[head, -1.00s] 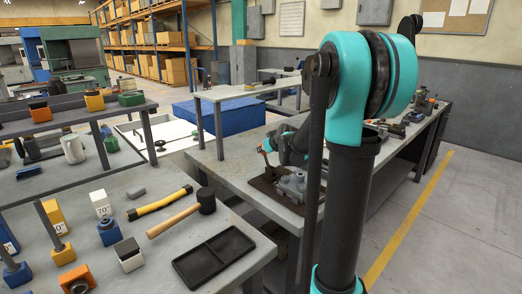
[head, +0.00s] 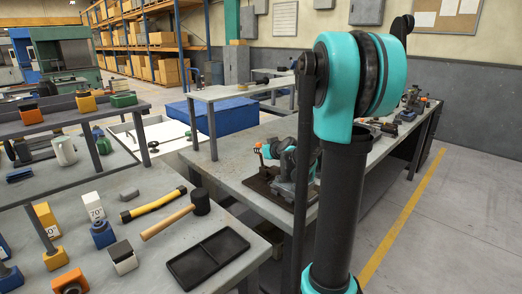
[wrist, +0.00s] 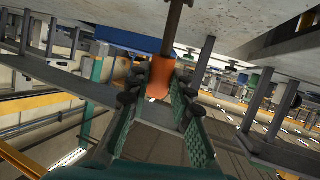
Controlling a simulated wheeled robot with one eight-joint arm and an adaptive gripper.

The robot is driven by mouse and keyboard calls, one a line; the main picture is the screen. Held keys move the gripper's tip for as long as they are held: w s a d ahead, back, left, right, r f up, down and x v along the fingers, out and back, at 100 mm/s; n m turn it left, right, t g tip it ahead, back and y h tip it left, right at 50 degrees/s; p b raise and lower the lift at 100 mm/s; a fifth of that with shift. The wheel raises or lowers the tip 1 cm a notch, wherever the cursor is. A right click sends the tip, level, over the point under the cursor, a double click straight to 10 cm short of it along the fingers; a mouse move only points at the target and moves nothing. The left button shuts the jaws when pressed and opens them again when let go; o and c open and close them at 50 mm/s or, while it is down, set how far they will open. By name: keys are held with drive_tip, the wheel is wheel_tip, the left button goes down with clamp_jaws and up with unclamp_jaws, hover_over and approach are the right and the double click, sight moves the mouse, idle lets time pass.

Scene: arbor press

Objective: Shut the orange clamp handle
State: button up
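The orange clamp handle (wrist: 161,77) hangs from a dark rod in the wrist view, between the two green-padded fingers of my gripper (wrist: 163,88). The fingers stand apart on both sides of it, with no clear contact seen. In the head view a small patch of orange (head: 258,149) shows at the left end of my gripper (head: 266,151), above the bench. The grey clamp or press body below is largely hidden by my gripper and arm.
A dark base plate (head: 262,186) lies on the grey bench (head: 235,172). The near left table holds a mallet (head: 175,219), a black tray (head: 207,257) and several blocks. A raised shelf (head: 235,99) stands behind the bench. The floor at right is clear.

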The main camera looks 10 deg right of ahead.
drive_tip(key=o, duration=0.5)
drive_tip(key=v, duration=1.2)
drive_tip(key=shift+c, duration=0.6)
